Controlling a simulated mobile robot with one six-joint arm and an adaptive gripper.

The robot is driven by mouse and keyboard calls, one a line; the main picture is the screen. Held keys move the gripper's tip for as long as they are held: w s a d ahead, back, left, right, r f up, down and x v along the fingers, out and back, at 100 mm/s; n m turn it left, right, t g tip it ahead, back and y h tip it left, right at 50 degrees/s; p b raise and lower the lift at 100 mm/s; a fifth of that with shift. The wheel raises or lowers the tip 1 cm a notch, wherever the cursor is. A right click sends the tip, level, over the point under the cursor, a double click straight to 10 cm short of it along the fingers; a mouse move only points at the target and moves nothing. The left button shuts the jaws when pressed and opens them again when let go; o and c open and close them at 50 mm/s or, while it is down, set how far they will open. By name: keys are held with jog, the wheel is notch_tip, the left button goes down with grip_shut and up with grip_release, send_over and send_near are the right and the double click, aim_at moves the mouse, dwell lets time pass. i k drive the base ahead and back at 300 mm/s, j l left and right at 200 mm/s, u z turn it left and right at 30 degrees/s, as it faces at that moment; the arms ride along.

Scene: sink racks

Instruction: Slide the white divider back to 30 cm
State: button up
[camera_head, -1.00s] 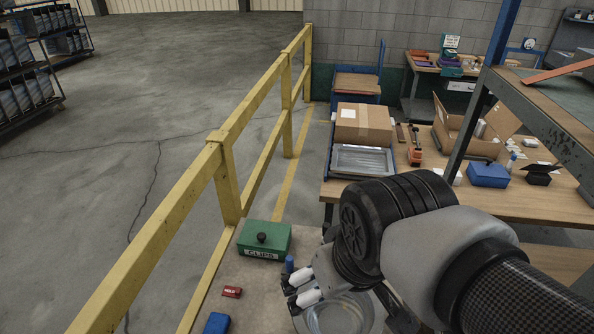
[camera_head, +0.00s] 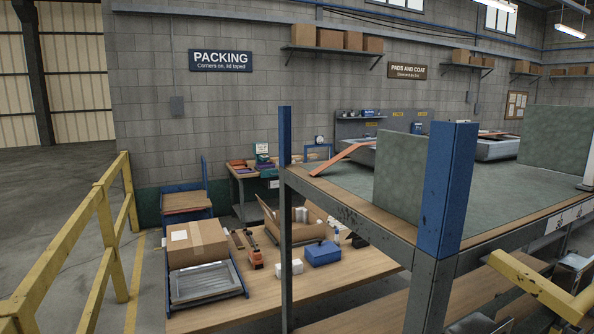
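A white upright piece (camera_head: 589,160) stands on the raised shelf (camera_head: 480,192) at the right edge of the head view. Most of it is cut off, and I cannot tell for sure that it is the white divider. White number labels (camera_head: 562,219) run along the shelf's front edge below it; their figures are too small to read surely. Two grey-green upright panels stand on the same shelf, one near its left end (camera_head: 398,186) and one farther right (camera_head: 568,140). My gripper is out of view.
A blue-topped post (camera_head: 447,190) rises at the shelf's front corner. A lower wooden bench (camera_head: 285,285) holds a cardboard box (camera_head: 197,243), a metal tray (camera_head: 200,283) and a blue box (camera_head: 322,252). A yellow rail (camera_head: 75,235) stands left; a yellow bar (camera_head: 535,285) crosses lower right.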

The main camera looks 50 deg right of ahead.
aim_at(559, 139)
jog(key=k+z, duration=0.2)
jog(key=k, duration=0.5)
jog(key=z, duration=2.55)
jog(key=i+l+u, duration=0.15)
jog(key=i+l, duration=0.3)
